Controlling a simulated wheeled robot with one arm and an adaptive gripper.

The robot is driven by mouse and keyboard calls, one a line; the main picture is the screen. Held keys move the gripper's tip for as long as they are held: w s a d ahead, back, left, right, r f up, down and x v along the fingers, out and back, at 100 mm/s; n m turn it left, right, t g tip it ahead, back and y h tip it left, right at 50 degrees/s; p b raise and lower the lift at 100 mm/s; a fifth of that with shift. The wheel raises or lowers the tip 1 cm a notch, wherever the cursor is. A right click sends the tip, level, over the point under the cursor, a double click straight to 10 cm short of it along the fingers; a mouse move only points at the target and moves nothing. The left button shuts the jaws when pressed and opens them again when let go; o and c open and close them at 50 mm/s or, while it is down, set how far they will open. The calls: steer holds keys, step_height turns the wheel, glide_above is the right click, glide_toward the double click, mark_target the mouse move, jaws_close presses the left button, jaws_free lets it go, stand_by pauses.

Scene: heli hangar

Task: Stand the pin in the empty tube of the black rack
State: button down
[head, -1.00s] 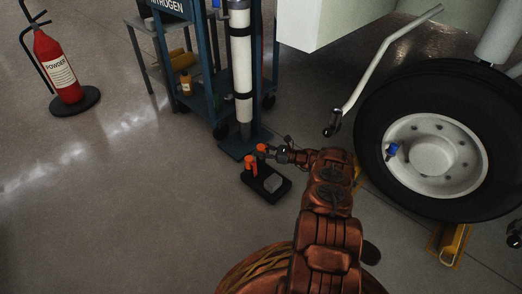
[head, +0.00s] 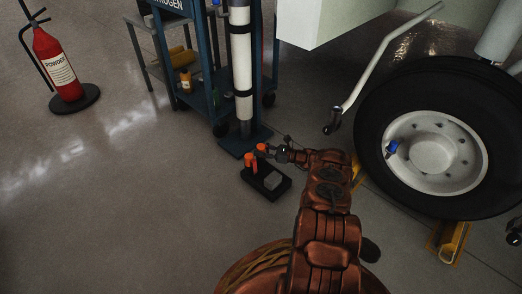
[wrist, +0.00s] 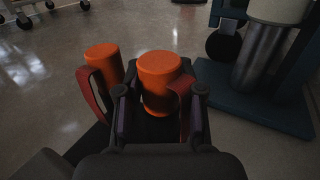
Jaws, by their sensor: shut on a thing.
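The black rack (head: 281,189) lies on the floor in front of my arm, with a grey block on its near part. One orange pin (head: 249,164) stands upright at the rack's left side; it shows left of my gripper in the wrist view (wrist: 103,62). My gripper (wrist: 160,108) is shut on a second orange pin (wrist: 160,72), upright between the fingers, with a red ribbon hanging from it. In the head view this held pin (head: 261,149) is at the rack's far end. Its lower end and the tube are hidden, so I cannot tell whether it is inside.
A blue stand base (head: 236,147) with a white post is just behind the rack. A blue cart (head: 205,100) is farther back. A large wheel (head: 375,170) is to the right and a fire extinguisher (head: 60,65) at the far left. Floor left of the rack is clear.

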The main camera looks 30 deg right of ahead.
steer(key=shift+r, duration=0.8)
stand_by(1.0)
steer(key=c, duration=1)
jaws_free()
steer(key=shift+s+d, duration=0.1)
steer(key=v, duration=1)
steer(key=shift+s+d, duration=0.25)
steer(key=shift+s, duration=0.05)
